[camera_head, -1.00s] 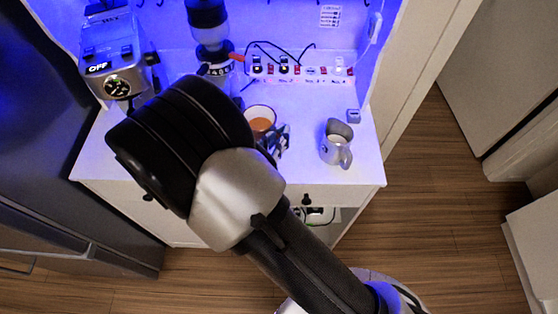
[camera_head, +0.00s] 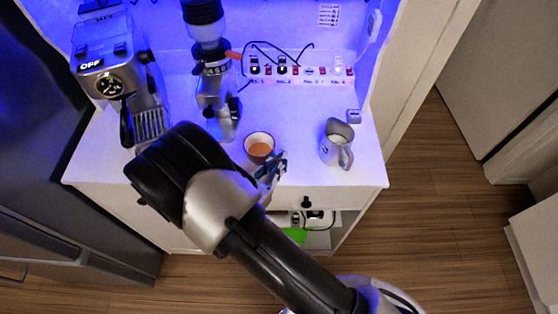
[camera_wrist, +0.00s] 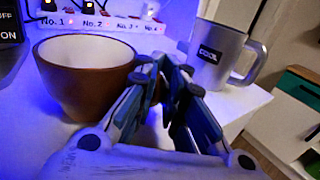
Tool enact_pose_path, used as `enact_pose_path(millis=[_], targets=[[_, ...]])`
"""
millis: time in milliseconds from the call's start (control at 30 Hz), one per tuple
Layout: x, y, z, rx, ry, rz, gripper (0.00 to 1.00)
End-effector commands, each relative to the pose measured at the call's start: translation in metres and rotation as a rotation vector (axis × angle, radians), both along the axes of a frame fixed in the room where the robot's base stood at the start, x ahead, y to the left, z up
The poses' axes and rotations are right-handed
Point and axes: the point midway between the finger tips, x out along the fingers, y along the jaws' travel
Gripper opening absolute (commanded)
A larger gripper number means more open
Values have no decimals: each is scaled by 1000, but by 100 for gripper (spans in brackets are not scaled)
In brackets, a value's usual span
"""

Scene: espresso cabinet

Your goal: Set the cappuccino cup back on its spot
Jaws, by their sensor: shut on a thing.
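The cappuccino cup (camera_head: 259,146), brown outside and white inside with brown coffee in it in the head view, is upright over the front part of the white counter. In the wrist view the cup (camera_wrist: 85,80) fills the left side. My gripper (camera_head: 273,166) is at the cup's right front side. Its fingers (camera_wrist: 165,75) are close together at the cup's right side and shut on it, seemingly at the handle, which they hide. I cannot tell whether the cup's base touches the counter.
A metal milk jug (camera_head: 337,144) stands right of the cup, also in the wrist view (camera_wrist: 217,52). A grinder (camera_head: 212,75) and espresso machine (camera_head: 105,65) stand at back left. A numbered switch strip (camera_head: 300,72) lies along the back. The counter (camera_head: 300,125) between cup and jug is clear.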

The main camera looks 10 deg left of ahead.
Motion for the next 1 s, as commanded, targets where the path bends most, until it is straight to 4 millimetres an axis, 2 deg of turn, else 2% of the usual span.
enact_pose_path(millis=[167,200,500,900,1000], targets=[[0,0,-4,0,-1,0,0],[0,0,-4,0,0,0,9],[0,0,-3,0,0,0,29],[0,0,3,0,0,1,30],[-14,7,1,-1,1,5,30]])
